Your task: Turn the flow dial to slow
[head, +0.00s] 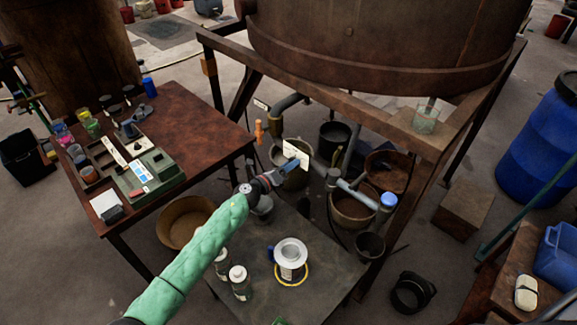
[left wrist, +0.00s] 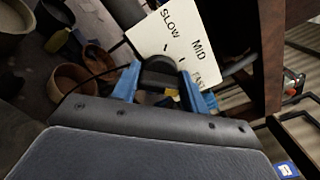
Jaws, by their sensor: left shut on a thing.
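The flow dial (left wrist: 158,73) is a dark knob in front of a white label plate (left wrist: 160,32). A small yellow patch shows between the fingers; I cannot tell where the dial points. In the head view the plate (head: 297,150) stands under the big vat, with my left gripper (head: 290,168) at it, hiding the dial. My right gripper is not in view.
A grey low table (head: 325,250) below my left arm holds a white pot (head: 291,253) and white bottles (head: 239,280). The rusty vat (head: 380,40) and its frame stand above. Pipes and buckets (head: 352,205) crowd the right side. A brown table (head: 185,110) stands left.

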